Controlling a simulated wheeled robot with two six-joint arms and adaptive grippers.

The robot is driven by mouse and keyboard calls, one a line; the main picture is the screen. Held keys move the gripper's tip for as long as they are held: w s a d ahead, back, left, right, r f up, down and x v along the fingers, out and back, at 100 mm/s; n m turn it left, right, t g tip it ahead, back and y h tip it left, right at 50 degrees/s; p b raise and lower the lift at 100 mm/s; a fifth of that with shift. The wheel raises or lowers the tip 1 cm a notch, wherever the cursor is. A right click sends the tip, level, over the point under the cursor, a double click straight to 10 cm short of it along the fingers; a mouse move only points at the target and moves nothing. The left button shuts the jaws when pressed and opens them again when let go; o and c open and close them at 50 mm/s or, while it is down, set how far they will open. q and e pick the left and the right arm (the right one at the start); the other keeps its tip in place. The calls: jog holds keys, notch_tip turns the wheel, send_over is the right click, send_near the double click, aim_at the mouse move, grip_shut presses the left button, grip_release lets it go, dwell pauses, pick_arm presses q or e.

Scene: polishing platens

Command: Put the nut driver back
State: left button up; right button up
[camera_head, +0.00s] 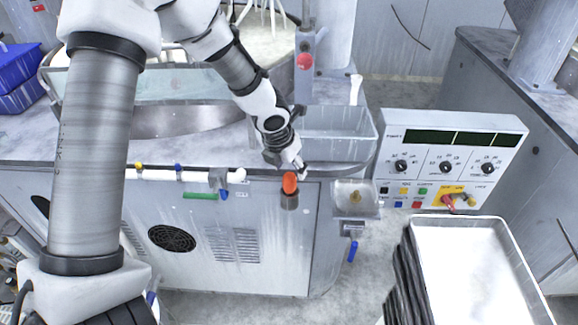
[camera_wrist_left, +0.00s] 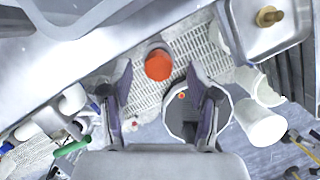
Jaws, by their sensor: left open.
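My left gripper (camera_head: 298,167) is open beside the front edge of the grey machine, just above an orange-ended piece (camera_head: 289,183). That piece may be the nut driver; its orange end points up out of a grey cylindrical part at the machine's front. In the left wrist view the round orange end (camera_wrist_left: 158,64) shows between the open fingertips of the left gripper (camera_wrist_left: 158,75), and I see no clear contact. The lower part of the piece is hidden in that view. My right gripper is not in view.
A small metal tray (camera_head: 357,199) and a hanging blue-handled tool (camera_head: 352,250) are right of the gripper. A control box (camera_head: 450,155) stands further right, above a large white tray (camera_head: 475,270). A white pipe (camera_head: 190,176) runs along the machine's front left. A clear bin (camera_head: 335,135) sits behind.

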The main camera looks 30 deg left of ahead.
pick_arm(q)
jog(key=p+v, duration=0.3)
jog(key=v, duration=1)
jog(key=s+d+f+n+g+h, duration=0.1)
jog(key=s+d+f+n, duration=0.2)
jog(key=f+n, duration=0.35)
jog(key=s+d+f+n+g, duration=0.1)
jog(key=s+d+f+n, duration=0.2)
jog(key=f+n, duration=0.4)
jog(key=s+d+f+n+g+h, duration=0.1)
jog(key=s+d+f+n, duration=0.1)
jog(key=f+n, duration=0.45)
jog(key=s+f+n+y, duration=0.2)
jog(key=s+f+n, duration=1.1)
jog(key=s+n, duration=0.2)
jog(key=shift+s+d+f+n+g, duration=0.2)
jog(key=shift+s+f+n+g, duration=0.2)
jog(key=shift+n, duration=0.3)
